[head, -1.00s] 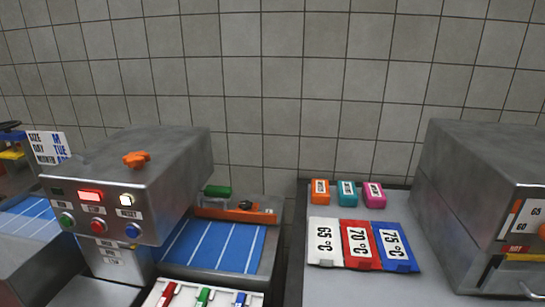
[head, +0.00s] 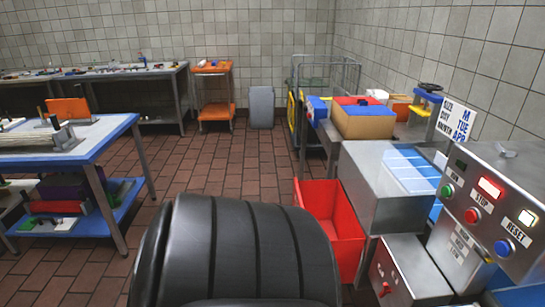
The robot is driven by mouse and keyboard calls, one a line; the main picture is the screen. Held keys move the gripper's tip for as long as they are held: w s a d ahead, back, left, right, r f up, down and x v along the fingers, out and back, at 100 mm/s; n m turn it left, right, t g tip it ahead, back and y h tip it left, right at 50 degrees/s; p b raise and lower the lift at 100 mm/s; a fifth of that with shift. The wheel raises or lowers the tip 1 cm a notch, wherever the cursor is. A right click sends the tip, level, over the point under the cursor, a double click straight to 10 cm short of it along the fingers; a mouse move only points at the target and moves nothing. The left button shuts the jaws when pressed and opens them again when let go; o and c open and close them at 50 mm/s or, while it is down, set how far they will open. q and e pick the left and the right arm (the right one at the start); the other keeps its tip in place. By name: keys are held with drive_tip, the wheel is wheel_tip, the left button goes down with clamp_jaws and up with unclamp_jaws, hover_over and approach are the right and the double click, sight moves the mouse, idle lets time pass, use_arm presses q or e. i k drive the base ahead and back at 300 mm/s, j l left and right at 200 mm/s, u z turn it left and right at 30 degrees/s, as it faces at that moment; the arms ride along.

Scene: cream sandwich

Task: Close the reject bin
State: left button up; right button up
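A red open-topped bin (head: 334,205), which looks like the reject bin, stands low beside the steel machine (head: 383,185) in the head view. Its top is uncovered and I see into its red inside, which looks empty in the part that shows. No label on it is readable. Its near left part is hidden behind a black ribbed part of my own body. Neither of my grippers is in view.
A control panel (head: 490,210) with lit buttons is at right. A steel box with a red knob (head: 409,272) sits below it. A blue-edged table (head: 95,145) is at left, an orange cart (head: 212,70) and grey bin (head: 261,105) at the back. The tiled floor (head: 225,160) between is clear.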

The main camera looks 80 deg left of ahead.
sight(326, 200)
drive_tip(key=u, duration=1.7)
drive_tip(key=j+u, duration=0.35)
drive_tip(key=u, duration=0.2)
drive_tip(key=i+l, duration=0.05)
